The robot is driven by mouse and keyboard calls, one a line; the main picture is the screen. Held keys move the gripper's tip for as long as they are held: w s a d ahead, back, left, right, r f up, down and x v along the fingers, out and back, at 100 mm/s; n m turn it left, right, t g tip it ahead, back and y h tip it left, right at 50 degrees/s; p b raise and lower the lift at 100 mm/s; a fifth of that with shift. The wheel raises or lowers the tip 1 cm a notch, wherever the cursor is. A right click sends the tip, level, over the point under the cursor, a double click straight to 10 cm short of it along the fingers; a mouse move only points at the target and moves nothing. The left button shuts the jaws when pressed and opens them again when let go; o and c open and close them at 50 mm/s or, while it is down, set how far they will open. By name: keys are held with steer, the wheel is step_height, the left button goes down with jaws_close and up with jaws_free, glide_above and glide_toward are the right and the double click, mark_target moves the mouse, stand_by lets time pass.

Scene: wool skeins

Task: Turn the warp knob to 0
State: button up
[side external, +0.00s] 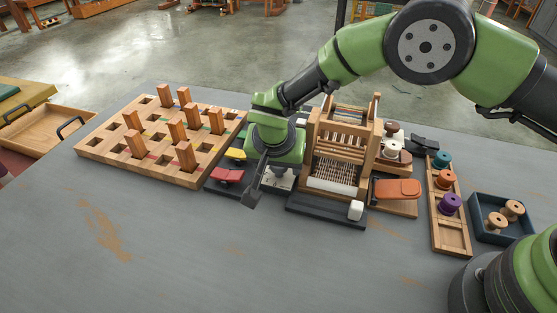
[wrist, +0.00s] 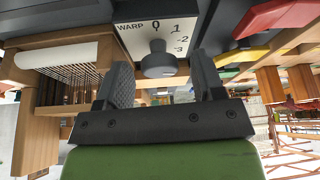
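The warp knob (wrist: 158,62) is a grey round knob on a pale plate (wrist: 127,38) marked WARP, with 0, 1, 2 and 3 around it. The 0 is straight above the knob in the wrist view. I cannot tell for certain which mark the knob points to. My gripper (wrist: 161,66) is open, with one dark finger at each side of the knob in the wrist view and gaps between. In the side view my gripper (side external: 257,188) hangs low in front of the plate (side external: 282,181), and the knob is hidden there.
A wooden loom (side external: 340,150) stands close right of my gripper. A pegboard (side external: 160,140) with upright wooden blocks lies to the left. Red (side external: 228,175) and yellow (side external: 236,154) pedals are close by. A spool rack (side external: 450,235) and blue tray (side external: 490,232) are at right. The front tabletop is clear.

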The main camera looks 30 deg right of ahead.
steer(key=v, duration=1)
steer(key=shift+o, duration=0.2)
steer(key=w+d+r+n+g+y, duration=0.3)
steer(key=w+r+n+g, duration=0.15)
steer(key=n, duration=0.85)
steer(key=shift+t, duration=0.45)
steer(key=f, duration=0.9)
steer(key=s+f, duration=0.1)
steer(key=f, duration=0.4)
steer(key=shift+a, duration=0.15)
